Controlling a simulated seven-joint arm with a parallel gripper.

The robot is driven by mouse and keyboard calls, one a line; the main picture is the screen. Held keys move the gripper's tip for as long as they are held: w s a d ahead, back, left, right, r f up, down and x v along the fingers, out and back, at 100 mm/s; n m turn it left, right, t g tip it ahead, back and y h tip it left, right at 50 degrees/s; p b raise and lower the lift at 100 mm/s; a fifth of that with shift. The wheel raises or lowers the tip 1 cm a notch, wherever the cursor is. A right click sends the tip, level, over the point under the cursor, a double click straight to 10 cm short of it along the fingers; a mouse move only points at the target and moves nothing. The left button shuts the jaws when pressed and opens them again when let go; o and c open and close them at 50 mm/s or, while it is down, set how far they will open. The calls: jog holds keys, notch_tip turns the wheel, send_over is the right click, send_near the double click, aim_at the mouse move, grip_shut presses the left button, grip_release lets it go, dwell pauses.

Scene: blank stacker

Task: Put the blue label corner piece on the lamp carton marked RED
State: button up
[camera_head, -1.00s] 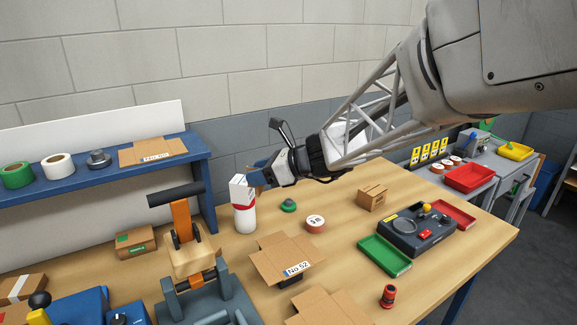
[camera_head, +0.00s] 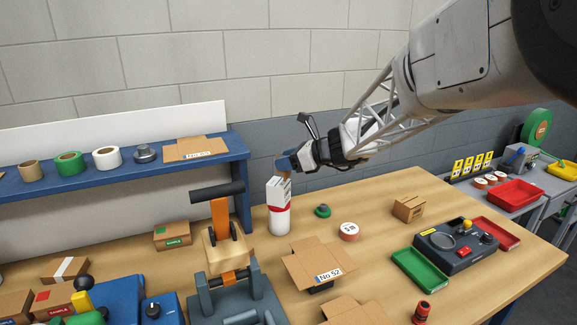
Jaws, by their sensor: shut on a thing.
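My gripper (camera_head: 286,165) is over the back middle of the bench, shut on a small brown and blue piece (camera_head: 286,174), which looks like the blue label corner piece; it is small and partly hidden by the fingers. A brown carton with a red label (camera_head: 50,303) lies at the lower left.
An open brown blank marked No 52 (camera_head: 318,267) lies in front. A clamp-like press (camera_head: 225,250) stands at left. A green tray (camera_head: 418,268) is at right.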

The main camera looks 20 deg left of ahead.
jog(key=shift+w+a+f, duration=0.15)
jog(key=shift+w+a, duration=0.5)
jog(key=shift+w, duration=0.3)
jog(key=shift+w+a+f, duration=0.1)
jog(key=shift+w+a, duration=0.55)
jog(key=shift+w, duration=0.25)
jog(key=shift+f, duration=1.75)
jog(key=shift+f, duration=0.1)
jog(key=o, duration=0.9)
jog(key=v, duration=1.2)
